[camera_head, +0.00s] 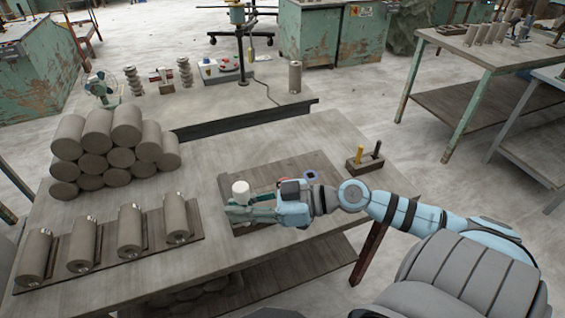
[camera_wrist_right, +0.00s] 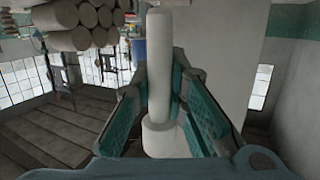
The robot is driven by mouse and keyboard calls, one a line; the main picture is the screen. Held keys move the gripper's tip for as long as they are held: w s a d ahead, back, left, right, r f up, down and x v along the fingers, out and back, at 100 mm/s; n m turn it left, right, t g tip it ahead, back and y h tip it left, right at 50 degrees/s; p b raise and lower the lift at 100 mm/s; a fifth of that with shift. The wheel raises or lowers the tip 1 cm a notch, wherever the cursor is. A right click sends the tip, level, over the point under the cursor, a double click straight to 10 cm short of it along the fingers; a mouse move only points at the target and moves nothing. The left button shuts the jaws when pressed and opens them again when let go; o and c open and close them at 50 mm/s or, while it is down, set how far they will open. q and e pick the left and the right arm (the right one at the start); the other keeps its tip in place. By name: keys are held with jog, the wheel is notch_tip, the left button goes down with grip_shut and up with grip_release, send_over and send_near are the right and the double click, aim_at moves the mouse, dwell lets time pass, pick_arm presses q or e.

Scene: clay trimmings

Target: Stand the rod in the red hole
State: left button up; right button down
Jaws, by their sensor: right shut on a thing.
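My right gripper (camera_head: 238,207) comes in from the right and is shut on a white rod (camera_head: 240,187), above the left part of a dark board on the table. In the right wrist view the pale rod (camera_wrist_right: 158,65) stands between the fingers of the gripper (camera_wrist_right: 165,110), with a wider collar at its lower end. A small red spot (camera_head: 282,181) on the board, likely the red hole, is mostly hidden behind my gripper. A blue-rimmed hole (camera_head: 311,175) lies to its right. My left gripper is not in view.
The dark board (camera_head: 262,176) lies on the wooden table. A small block (camera_head: 364,164) with a yellow and a dark peg stands to the right. Stacked clay cylinders (camera_head: 110,150) and a row of cylinders on a rack (camera_head: 110,250) fill the left side.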

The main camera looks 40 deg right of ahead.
pick_arm(q)
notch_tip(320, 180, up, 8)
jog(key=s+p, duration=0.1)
jog(key=p, duration=0.6)
pick_arm(e)
jog(key=w+d+r+m+t+h, duration=0.4)
jog(key=w+d+r+m+h, duration=0.15)
jog(key=w+d+r, duration=0.6)
jog(key=h+b, duration=0.1)
jog(key=b, duration=1.1)
send_over(264, 183)
jog(key=s+a, duration=0.3)
jog(key=s, duration=0.1)
notch_tip(264, 183, down, 22)
jog(key=shift+d+f, duration=0.1)
jog(key=shift+f, duration=0.1)
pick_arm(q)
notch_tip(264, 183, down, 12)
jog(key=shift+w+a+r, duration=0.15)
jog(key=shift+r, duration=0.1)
pick_arm(e)
jog(key=shift+r, duration=0.15)
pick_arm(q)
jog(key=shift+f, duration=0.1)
